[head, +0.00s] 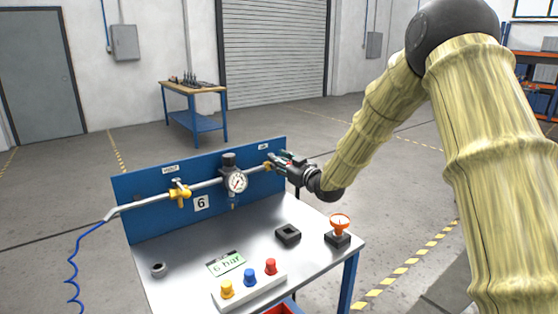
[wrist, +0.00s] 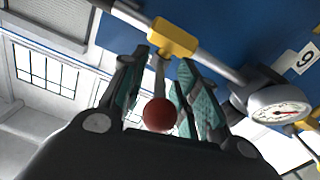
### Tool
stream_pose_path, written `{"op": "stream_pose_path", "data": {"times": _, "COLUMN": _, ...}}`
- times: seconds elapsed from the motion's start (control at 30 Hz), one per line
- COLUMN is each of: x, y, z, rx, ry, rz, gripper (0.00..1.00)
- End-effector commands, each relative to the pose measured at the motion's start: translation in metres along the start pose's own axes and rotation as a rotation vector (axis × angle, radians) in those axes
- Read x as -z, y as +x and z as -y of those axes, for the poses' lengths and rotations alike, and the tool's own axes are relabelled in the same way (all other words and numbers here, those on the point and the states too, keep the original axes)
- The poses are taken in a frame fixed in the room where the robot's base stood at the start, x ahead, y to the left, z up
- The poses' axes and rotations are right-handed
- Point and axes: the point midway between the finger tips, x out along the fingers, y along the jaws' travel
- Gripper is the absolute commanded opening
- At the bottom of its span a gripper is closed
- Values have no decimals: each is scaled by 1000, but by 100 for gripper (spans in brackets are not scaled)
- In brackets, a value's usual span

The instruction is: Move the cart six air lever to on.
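The air valve (wrist: 174,37) is a yellow body on the grey pipe at the right end of the blue panel of cart six; in the head view (head: 268,166) my gripper partly covers it. Its lever (wrist: 160,75) is a thin grey bar with a red ball knob (wrist: 160,115) at its end. In the wrist view the lever sticks out from the pipe toward my palm, across the pipe's line. My gripper (wrist: 163,62) is open, one finger on each side of the lever, with small gaps visible. It also shows at the panel's right end in the head view (head: 281,161).
A pressure gauge (head: 236,182) sits mid-pipe, left of my gripper. A second yellow valve (head: 179,193) is further left. On the cart top are a button box (head: 250,290), a black square block (head: 288,234) and an orange-topped device (head: 339,230). A workbench (head: 194,90) stands behind.

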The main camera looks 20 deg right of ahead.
Motion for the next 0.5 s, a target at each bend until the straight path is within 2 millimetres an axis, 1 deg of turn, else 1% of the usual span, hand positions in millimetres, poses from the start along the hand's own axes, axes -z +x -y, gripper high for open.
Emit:
{"op": "stream_pose_path", "data": {"times": 0.1, "x": 0, "y": 8, "z": 0, "rx": -1, "ry": -1, "rz": 0, "gripper": 31}}
{"op": "stream_pose_path", "data": {"times": 0.2, "x": 0, "y": 11, "z": -1, "rx": -1, "ry": -1, "rz": 0, "gripper": 31}}
{"op": "stream_pose_path", "data": {"times": 0.47, "x": -1, "y": 12, "z": -1, "rx": -2, "ry": 0, "rz": 1, "gripper": 31}}
{"op": "stream_pose_path", "data": {"times": 0.5, "x": -1, "y": 12, "z": -2, "rx": -2, "ry": 0, "rz": 1, "gripper": 27}}
